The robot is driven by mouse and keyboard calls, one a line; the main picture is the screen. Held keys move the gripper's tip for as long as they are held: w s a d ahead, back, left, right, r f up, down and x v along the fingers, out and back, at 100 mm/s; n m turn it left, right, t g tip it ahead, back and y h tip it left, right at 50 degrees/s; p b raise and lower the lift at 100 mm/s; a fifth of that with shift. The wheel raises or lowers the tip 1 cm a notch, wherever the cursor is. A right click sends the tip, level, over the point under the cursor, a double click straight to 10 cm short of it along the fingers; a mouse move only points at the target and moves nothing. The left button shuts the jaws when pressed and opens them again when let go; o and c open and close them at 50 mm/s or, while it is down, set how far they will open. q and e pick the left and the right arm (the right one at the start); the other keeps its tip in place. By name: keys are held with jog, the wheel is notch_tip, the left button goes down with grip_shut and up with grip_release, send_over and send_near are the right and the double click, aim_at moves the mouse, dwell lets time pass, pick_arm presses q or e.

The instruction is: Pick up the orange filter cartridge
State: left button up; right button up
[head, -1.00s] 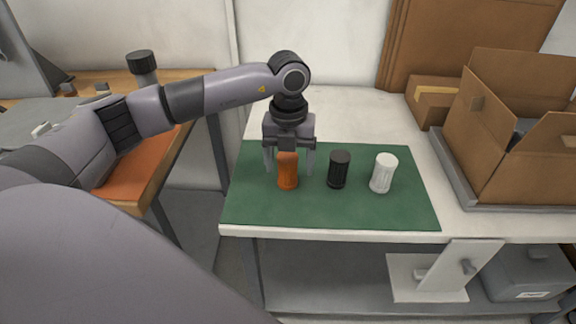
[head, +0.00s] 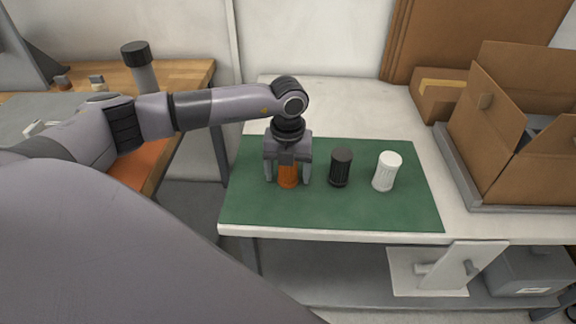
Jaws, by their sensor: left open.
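The orange filter cartridge (head: 288,179) stands upright on the green mat (head: 330,212). Its top is hidden behind my left gripper (head: 287,181), which comes down from above. The gripper is open, with one finger on each side of the cartridge and a small gap showing beside it. My right gripper does not show in the head view.
A black cartridge (head: 340,168) and a white cartridge (head: 386,172) stand on the mat to the right of the orange one. An open cardboard box (head: 500,150) sits in a grey tray at the right. The mat's front is clear.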

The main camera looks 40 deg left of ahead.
pick_arm(q)
jog(key=c, duration=1.1)
